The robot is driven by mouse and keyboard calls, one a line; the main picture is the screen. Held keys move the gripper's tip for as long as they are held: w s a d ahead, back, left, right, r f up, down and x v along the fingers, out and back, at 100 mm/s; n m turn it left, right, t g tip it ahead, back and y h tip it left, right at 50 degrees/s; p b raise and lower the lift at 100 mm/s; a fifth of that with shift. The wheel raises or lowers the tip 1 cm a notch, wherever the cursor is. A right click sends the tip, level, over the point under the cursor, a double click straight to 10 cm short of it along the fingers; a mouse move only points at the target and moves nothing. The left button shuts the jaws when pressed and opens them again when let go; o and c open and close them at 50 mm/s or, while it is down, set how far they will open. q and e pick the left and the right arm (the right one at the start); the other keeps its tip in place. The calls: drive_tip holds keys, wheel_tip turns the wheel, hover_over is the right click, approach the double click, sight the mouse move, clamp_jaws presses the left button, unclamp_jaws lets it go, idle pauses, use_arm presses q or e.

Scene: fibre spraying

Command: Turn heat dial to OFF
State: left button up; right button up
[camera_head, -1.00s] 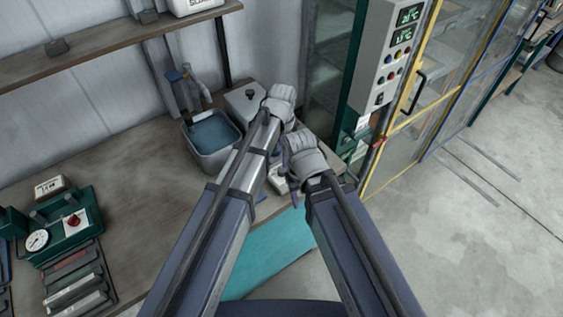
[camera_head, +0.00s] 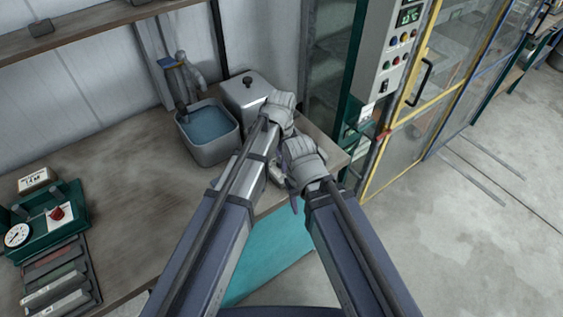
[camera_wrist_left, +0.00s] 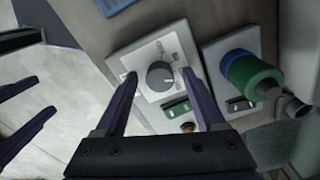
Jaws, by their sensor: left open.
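The heat dial (camera_wrist_left: 160,76) is a round dark grey knob on a white square plate in the left wrist view. Small markings surround it, too small to read. My left gripper (camera_wrist_left: 158,79) is open, with one dark finger on each side of the dial; I cannot tell whether they touch it. In the head view my left wrist (camera_head: 279,110) hangs over the bench's right end, and the dial is hidden there. My right gripper (camera_wrist_left: 44,95) shows two separated fingers at the left of the wrist view, empty. Its wrist (camera_head: 304,163) is beside the left one.
A blue-green cylinder (camera_wrist_left: 252,75) sits on a second plate right of the dial. A grey tub of liquid (camera_head: 209,132) and a lidded box (camera_head: 247,91) stand on the bench (camera_head: 120,165). A control panel (camera_head: 386,60) is at the right. Open floor lies beyond.

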use_arm(q)
clamp_jaws()
idle(0.6)
